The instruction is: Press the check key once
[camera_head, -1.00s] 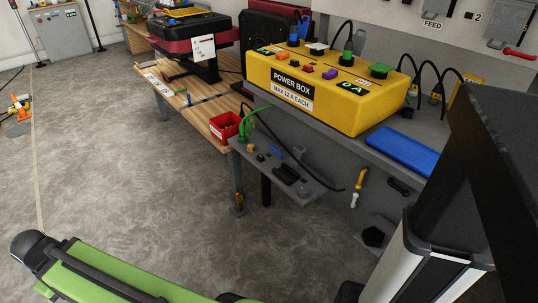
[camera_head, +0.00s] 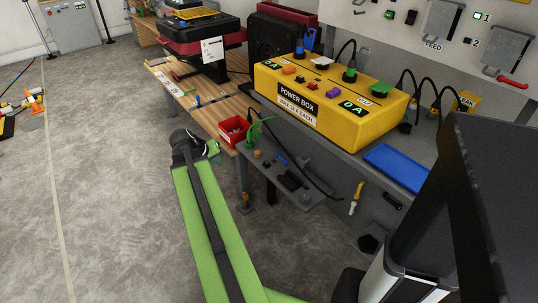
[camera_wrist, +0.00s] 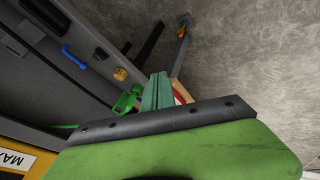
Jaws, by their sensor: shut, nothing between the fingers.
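The yellow power box (camera_head: 335,125) stands on the grey bench in the head view. Its top carries small orange, red and purple blocks and several plugs, and two green "0 A" displays show. I cannot tell which part is the check key. My gripper shows in the wrist view (camera_wrist: 158,92) as two green fingers together, empty, beyond the green arm cover. In the head view my green arm reaches up to a dark wrist left of the red bin, apart from the box; the fingertips are hard to make out there. A corner of the box (camera_wrist: 18,160) shows at the wrist view's lower left.
A red bin (camera_head: 234,131) sits at the wooden bench's near end. A low grey shelf (camera_head: 306,201) with a green clamp and small parts juts out below the box. A blue tray (camera_head: 398,167) lies right of it. Black cables loop behind. Floor at left is open.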

